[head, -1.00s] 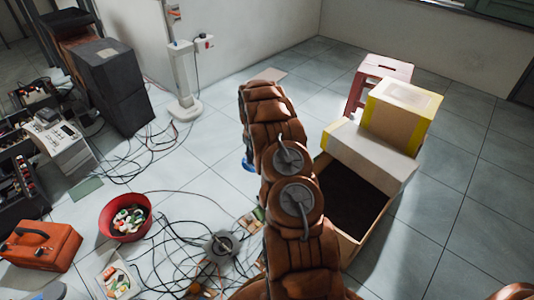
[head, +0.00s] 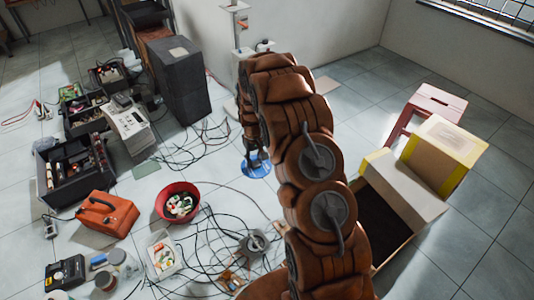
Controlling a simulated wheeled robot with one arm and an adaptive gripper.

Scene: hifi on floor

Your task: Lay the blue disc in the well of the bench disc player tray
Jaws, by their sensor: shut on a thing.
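The blue disc (head: 258,171) shows below the end of my arm, near the middle of the head view. My gripper (head: 256,157) is dark, small and partly hidden by my brown arm. It is shut on the disc from above, and the disc looks roughly flat. I cannot tell the disc's height above the floor. I cannot pick out the disc player tray or its well for certain. A white device with buttons (head: 129,124) stands left of the disc, with no clear well visible. A black device (head: 65,273) lies at the lower left.
A red bowl (head: 162,205), an orange case (head: 104,216) and loose cables (head: 215,238) lie on the tiled floor. Cardboard boxes (head: 444,152) and a red stool (head: 404,117) are at right.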

